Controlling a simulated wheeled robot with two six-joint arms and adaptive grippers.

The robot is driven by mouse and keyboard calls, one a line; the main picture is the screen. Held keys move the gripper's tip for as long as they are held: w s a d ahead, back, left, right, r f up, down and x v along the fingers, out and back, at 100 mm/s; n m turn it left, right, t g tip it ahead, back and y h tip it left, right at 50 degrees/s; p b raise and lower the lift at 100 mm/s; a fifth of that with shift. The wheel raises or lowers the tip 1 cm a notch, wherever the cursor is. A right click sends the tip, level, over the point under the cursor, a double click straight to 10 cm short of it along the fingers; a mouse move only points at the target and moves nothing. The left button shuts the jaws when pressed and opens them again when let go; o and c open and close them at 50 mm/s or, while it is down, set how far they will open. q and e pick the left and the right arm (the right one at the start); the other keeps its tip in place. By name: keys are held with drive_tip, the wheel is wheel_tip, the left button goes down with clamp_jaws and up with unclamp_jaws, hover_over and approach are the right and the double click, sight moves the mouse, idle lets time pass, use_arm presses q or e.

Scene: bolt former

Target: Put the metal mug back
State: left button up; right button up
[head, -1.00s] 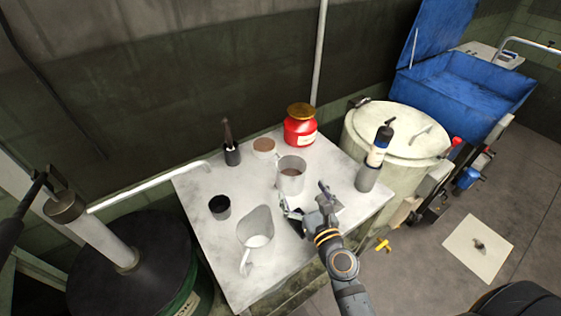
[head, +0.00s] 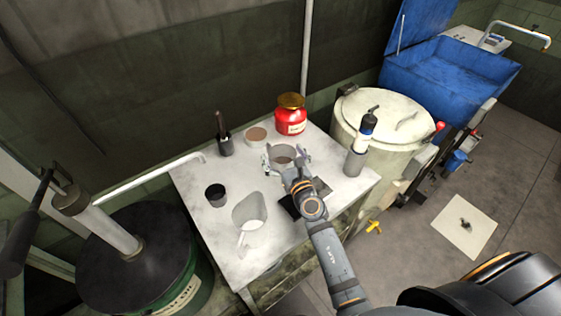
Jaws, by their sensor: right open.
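A grey metal mug (head: 283,151) stands upright on the pale worktable (head: 205,245), near its middle, with something brownish inside. My right gripper (head: 285,158) is open, its two fingers spread to the left and right sides of the mug. The gripper hides the mug's front and lower part, and I cannot tell whether the fingers touch it. A grey spouted jug (head: 249,213) with a handle stands closer to the table's front-left. A dark flat pad (head: 320,187) lies on the table, partly under my right arm. My left gripper is out of view.
On the table are a small dark cup (head: 216,196), a dark bottle (head: 224,140), a round tub (head: 256,135), a red jar (head: 291,118) and a blue-white canister (head: 360,150). A pale drum (head: 390,120) stands right of the table, a dark-topped green drum (head: 150,250) left.

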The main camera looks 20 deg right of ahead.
drive_tip(key=shift+s, duration=0.15)
drive_tip(key=shift+c, duration=1.3)
drive_tip(key=c, duration=1.4)
drive_tip(key=shift+r+p, duration=0.5)
drive_tip(key=shift+r, duration=0.1)
drive_tip(key=shift+c, duration=0.2)
drive_tip(key=s+d+r+p, duration=0.4)
drive_tip(key=s+r+p, duration=0.4)
drive_tip(key=s+r, duration=0.3)
drive_tip(key=shift+s+r+p, duration=0.3)
drive_tip(key=shift+s+r, duration=0.1)
drive_tip(key=shift+s, duration=0.65)
